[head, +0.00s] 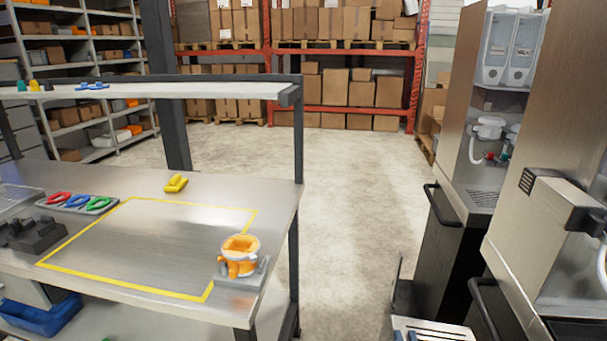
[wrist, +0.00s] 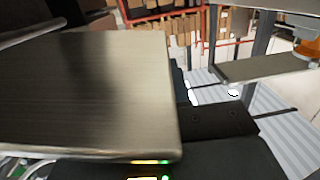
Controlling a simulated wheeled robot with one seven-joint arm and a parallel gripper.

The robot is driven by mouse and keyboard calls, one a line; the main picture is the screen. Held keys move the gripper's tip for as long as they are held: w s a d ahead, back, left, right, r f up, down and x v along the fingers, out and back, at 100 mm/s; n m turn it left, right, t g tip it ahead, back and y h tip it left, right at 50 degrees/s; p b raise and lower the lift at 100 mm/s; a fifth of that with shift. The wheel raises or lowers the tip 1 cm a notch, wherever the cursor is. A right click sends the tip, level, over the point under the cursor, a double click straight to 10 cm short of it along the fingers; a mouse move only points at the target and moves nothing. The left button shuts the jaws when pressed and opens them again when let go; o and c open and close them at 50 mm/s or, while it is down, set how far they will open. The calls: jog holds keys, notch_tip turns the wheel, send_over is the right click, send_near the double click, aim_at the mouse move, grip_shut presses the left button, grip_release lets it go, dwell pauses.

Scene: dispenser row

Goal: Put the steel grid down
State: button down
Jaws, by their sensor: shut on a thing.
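The steel grid (wrist: 292,140) is a pale plate with long parallel slots, seen at the lower right of the wrist view. My gripper (wrist: 207,118), dark, is shut on it and partly covers it. In the head view, a slotted pale plate (head: 432,329) at the bottom edge looks like the same grid, mostly cut off. My gripper is not clear there.
A brushed steel housing (wrist: 90,95) fills the wrist view's left, close to my gripper. Dispensers (head: 490,130) stand at right. The left workbench (head: 150,235) has a yellow-outlined area, mostly bare, with an orange part (head: 240,257) at its right corner. The floor between is clear.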

jog(key=s+d+f+y, duration=0.1)
jog(key=s+f, duration=0.2)
jog(key=f, duration=0.2)
jog(key=s+d+f+n, duration=0.1)
jog(key=s+f, duration=0.2)
jog(key=f, duration=0.3)
jog(key=shift+s+d+y, duration=0.15)
jog(key=shift+d+y, duration=0.2)
jog(key=shift+y, duration=0.05)
